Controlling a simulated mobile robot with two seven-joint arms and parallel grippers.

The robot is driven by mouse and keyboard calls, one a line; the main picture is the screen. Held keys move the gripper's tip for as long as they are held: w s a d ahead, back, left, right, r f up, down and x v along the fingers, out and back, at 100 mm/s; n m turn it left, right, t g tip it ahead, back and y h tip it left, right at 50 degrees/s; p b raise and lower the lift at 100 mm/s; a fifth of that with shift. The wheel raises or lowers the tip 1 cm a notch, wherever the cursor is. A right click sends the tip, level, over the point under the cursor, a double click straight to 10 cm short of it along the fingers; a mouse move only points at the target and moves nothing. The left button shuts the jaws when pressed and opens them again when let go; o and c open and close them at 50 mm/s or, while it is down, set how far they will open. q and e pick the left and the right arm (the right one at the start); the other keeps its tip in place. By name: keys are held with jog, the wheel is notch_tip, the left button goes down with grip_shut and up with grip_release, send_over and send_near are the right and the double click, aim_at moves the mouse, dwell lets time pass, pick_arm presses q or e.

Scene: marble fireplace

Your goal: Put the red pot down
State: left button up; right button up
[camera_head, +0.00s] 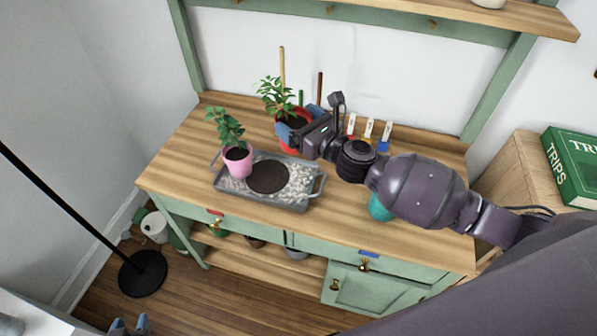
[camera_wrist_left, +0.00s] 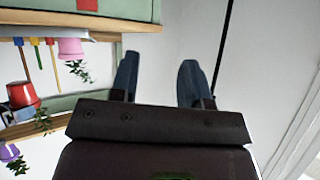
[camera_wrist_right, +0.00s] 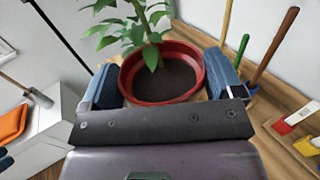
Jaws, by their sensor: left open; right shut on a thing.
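The red pot (camera_head: 284,142) with a green leafy plant is in my right gripper (camera_head: 299,123), behind the grey tray at the back of the wooden bench. In the right wrist view, the red pot (camera_wrist_right: 133,87) is upright with dark soil, and the blue fingers of my right gripper (camera_wrist_right: 165,88) press on its two sides. I cannot tell whether its base touches the bench top. My left gripper (camera_head: 130,326) is at the lower left, away from the bench. In the left wrist view, my left gripper (camera_wrist_left: 158,80) is open and empty.
A grey tray (camera_head: 313,196) holds white pebbles, a dark round patch and a pink pot (camera_head: 239,163) with a plant. Several colored labelled tools (camera_head: 369,128) stand to the right of the red pot. A teal round object (camera_head: 379,208) is under my right arm. The bench's left end is clear.

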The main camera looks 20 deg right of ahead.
notch_tip(320, 180, down, 15)
jog(key=b, duration=0.6)
jog(key=shift+f, duration=0.4)
jog(key=shift+r, duration=0.2)
jog(key=shift+f+b, duration=0.25)
jog(key=shift+b, duration=0.05)
jog(key=o, duration=1.3)
jog(key=shift+c, duration=0.2)
pick_arm(q)
notch_tip(320, 180, down, 8)
jog(key=shift+s+d+r, duration=0.2)
